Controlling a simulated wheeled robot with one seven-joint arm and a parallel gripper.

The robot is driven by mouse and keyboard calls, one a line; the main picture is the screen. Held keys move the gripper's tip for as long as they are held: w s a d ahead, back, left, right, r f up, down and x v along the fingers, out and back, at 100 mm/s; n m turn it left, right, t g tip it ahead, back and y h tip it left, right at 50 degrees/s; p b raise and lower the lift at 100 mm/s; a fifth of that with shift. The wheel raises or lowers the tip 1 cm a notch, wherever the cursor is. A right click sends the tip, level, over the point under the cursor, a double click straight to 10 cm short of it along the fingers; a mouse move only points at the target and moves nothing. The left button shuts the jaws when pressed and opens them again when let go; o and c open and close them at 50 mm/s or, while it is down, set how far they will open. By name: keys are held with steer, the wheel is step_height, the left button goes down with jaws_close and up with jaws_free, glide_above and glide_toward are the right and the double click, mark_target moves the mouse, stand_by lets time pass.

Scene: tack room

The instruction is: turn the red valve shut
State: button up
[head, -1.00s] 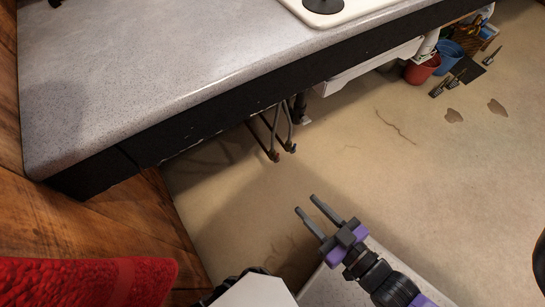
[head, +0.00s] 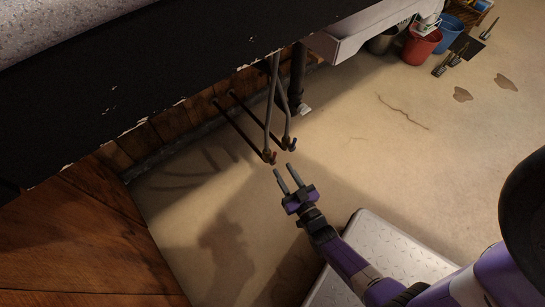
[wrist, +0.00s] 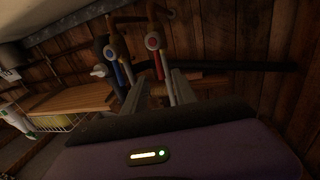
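In the wrist view two valves show ahead of my gripper (wrist: 159,84). The right one is the red valve (wrist: 158,66), a red lever hanging down from a round hub on a brown pipe. The left one has a blue lever (wrist: 128,72). My gripper is open, with its fingers pointing at the valves. The red lever shows in the gap between the fingertips; I cannot tell if they touch it. In the head view my gripper (head: 284,170) is just below two small pipe-end valves (head: 279,150). Their lever colours are too small to tell apart there.
The dark counter edge (head: 180,75) overhangs the pipes. A black drain pipe (head: 298,75) stands behind them. A wooden panel (head: 80,245) is at the left. A red bucket (head: 421,45) and a blue bucket (head: 446,30) stand far right. The floor between is mostly clear.

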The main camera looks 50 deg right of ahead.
mark_target(275, 161)
steer(key=b+x, duration=0.1)
steer(key=x, duration=0.6)
steer(key=shift+w+d+b, duration=0.1)
steer(key=shift+w+b, duration=0.1)
steer(key=shift+b, duration=0.1)
steer(key=shift+c, duration=0.4)
jaws_close()
stand_by(0.7)
